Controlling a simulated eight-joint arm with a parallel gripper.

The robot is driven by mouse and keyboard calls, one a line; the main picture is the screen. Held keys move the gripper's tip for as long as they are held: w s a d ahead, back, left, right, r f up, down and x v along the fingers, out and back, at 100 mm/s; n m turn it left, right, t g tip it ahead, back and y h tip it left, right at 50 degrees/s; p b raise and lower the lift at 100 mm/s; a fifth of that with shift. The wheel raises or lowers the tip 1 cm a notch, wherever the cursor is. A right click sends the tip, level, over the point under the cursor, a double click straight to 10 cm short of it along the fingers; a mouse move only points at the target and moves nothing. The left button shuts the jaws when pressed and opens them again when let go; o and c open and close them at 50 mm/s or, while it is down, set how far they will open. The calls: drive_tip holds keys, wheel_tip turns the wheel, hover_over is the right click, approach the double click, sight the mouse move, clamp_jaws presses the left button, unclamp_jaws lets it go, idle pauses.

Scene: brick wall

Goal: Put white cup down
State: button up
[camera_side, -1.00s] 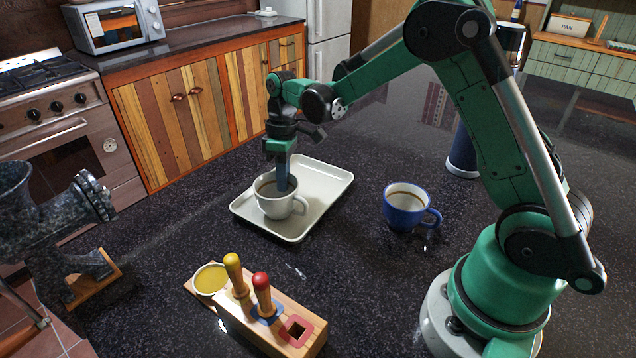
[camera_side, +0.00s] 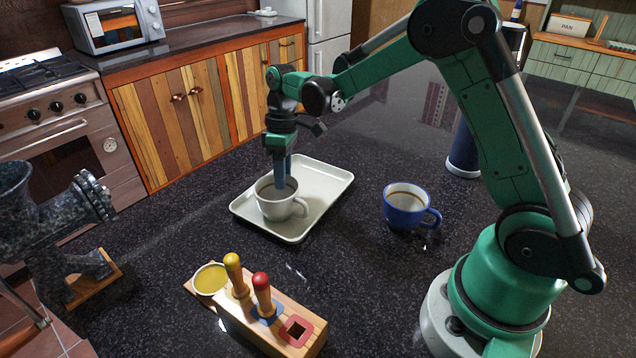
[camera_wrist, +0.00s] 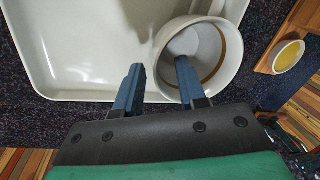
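The white cup (camera_side: 274,210) stands upright on the white tray (camera_side: 326,182), near its front left part, with its handle to the right. My gripper (camera_side: 284,184) points down over the cup. In the wrist view my gripper (camera_wrist: 160,66) straddles the wall of the cup (camera_wrist: 207,42). One finger is inside the cup and the other is outside, over the tray (camera_wrist: 72,40). The fingers are spread, with visible gaps between them and the cup wall. The lower end of the inside finger is hidden by the cup in the side view.
A blue cup (camera_side: 402,210) stands on the dark counter to the right of the tray. A wooden block (camera_side: 262,318) with yellow and red handled pegs sits in front, beside a small yellow bowl (camera_side: 210,279). A dark stone object (camera_side: 50,225) stands at the left.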

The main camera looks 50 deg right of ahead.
wheel_tip(320, 180, up, 10)
drive_tip(key=d, duration=0.2)
drive_tip(key=s+a+m+t+h, duration=0.1)
drive_tip(key=s+a+m+t, duration=0.1)
drive_tip(key=s+t, duration=0.2)
drive_tip(key=s+a+m+t+h, duration=0.1)
drive_tip(key=s+a+m+t, duration=0.2)
drive_tip(key=s, duration=0.4)
drive_tip(key=shift+s+a+f+m+t, duration=0.3)
drive_tip(key=shift+s+f+t, duration=0.1)
drive_tip(key=shift+t, duration=0.2)
